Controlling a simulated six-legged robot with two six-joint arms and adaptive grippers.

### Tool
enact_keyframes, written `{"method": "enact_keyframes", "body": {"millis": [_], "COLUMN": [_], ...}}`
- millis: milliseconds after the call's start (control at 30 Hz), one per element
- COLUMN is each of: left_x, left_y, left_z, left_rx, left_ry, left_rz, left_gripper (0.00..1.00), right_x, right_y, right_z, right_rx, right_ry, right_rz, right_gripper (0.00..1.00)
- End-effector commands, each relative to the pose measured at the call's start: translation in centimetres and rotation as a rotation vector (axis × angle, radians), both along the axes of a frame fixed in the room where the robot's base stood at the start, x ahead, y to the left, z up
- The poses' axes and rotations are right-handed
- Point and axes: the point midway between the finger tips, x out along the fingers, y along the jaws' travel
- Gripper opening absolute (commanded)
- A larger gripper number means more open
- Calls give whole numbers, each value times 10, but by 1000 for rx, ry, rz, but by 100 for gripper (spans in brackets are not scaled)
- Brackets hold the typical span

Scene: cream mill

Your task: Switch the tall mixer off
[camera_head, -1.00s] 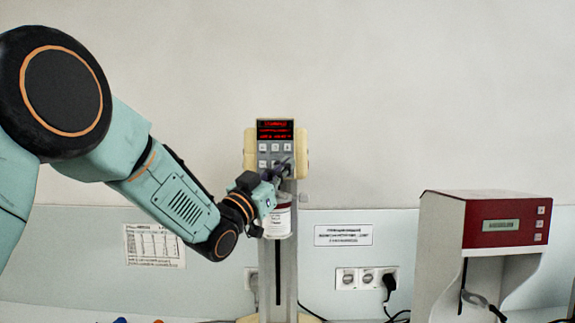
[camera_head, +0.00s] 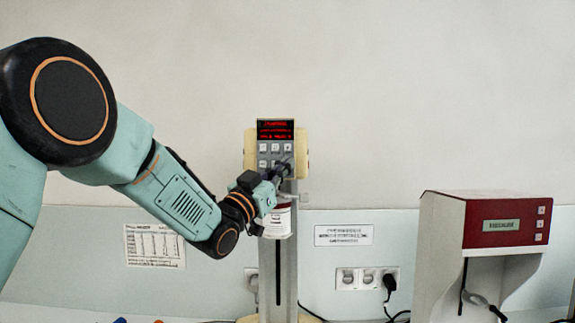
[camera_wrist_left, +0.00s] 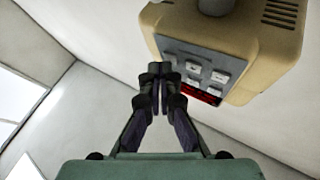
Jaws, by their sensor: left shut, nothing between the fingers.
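The tall mixer (camera_head: 249,150) stands against the wall, a cream head on a pale column. Its grey panel has a lit red display (camera_head: 275,130) above rows of square buttons (camera_head: 275,147). My left gripper (camera_head: 286,166) is shut and empty, its fingertips by the lower right buttons and hiding part of them. In the left wrist view the shut fingertips (camera_wrist_left: 160,72) are beside the button panel (camera_wrist_left: 195,65); I cannot tell whether they touch it. My right gripper is not in view.
A white container with a red band (camera_head: 278,222) is at the column, just below my left wrist. A red and white machine (camera_head: 445,250) stands at the right. Wall sockets (camera_head: 367,278) with a black plug lie between them. The wall above is clear.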

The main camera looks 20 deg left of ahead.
Motion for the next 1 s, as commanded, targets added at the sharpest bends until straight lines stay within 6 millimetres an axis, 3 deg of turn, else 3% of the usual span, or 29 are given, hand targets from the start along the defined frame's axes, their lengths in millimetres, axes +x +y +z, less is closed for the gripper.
{"method": "enact_keyframes", "body": {"millis": [733,1000], "left_x": [5,-4], "left_y": [2,-1], "left_z": [0,0], "left_rx": [0,0], "left_ry": [0,0], "left_rz": [1,0], "left_gripper": [0,0], "right_x": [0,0], "right_y": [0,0], "right_z": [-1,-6], "right_rx": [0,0], "right_ry": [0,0], "right_rz": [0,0], "right_gripper": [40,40]}}
